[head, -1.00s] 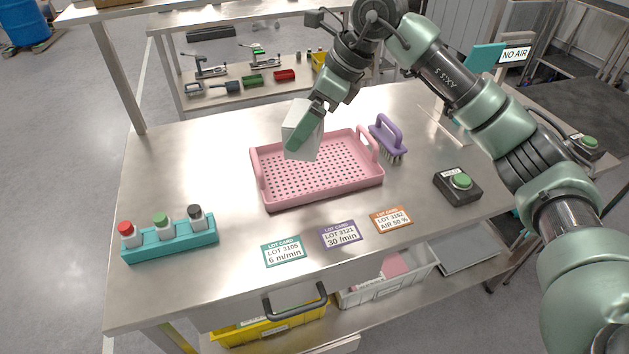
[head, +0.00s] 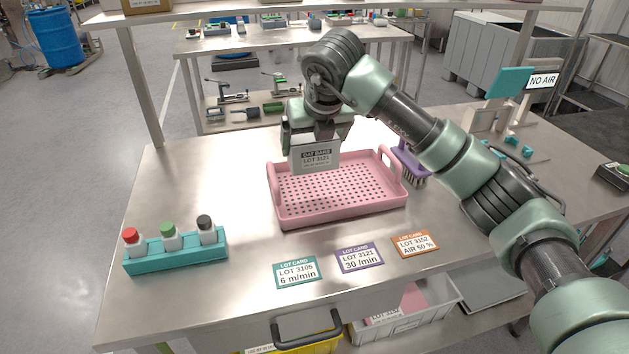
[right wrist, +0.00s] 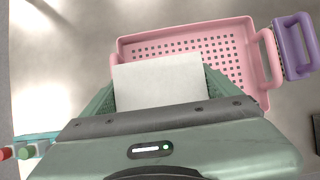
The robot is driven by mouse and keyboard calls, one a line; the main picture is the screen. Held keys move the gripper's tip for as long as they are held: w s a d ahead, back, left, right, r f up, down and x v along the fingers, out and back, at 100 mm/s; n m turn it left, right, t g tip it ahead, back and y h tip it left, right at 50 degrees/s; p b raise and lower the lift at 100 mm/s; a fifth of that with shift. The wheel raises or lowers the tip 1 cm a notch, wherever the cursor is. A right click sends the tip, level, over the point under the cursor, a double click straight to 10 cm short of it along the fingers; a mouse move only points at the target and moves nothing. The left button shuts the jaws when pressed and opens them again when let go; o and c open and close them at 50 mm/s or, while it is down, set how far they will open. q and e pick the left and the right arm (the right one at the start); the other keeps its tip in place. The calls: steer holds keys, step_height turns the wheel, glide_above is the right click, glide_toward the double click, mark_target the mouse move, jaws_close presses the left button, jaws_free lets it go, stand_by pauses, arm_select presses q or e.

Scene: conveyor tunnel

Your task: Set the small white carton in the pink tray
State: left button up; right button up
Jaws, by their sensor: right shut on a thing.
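The small white carton (head: 315,155) is upright in my right gripper (head: 316,140), with its printed face, reading LOT 3121, towards the head camera. The gripper is shut on it from above. The pink tray (head: 340,211) has a perforated floor and two raised end handles. In the head view the carton is over the back left part of the tray; I cannot tell whether it touches the floor. In the right wrist view the carton's blank white top (right wrist: 160,82) is between the fingers, with the tray (right wrist: 185,38) beyond it. My left gripper is not in view.
A purple-handled brush (head: 412,165) stands close to the tray's right end. A teal rack (head: 176,252) with several capped bottles is at the front left. Three lot cards (head: 358,258) lie in front of the tray.

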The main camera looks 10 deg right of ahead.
mark_target(321, 157)
step_height(321, 157, down, 10)
steer(key=shift+f+p, duration=0.1)
steer(key=shift+p, duration=0.35)
steer(key=o, duration=1.8)
steer(key=b+v, duration=0.1)
steer(key=v, duration=1.1)
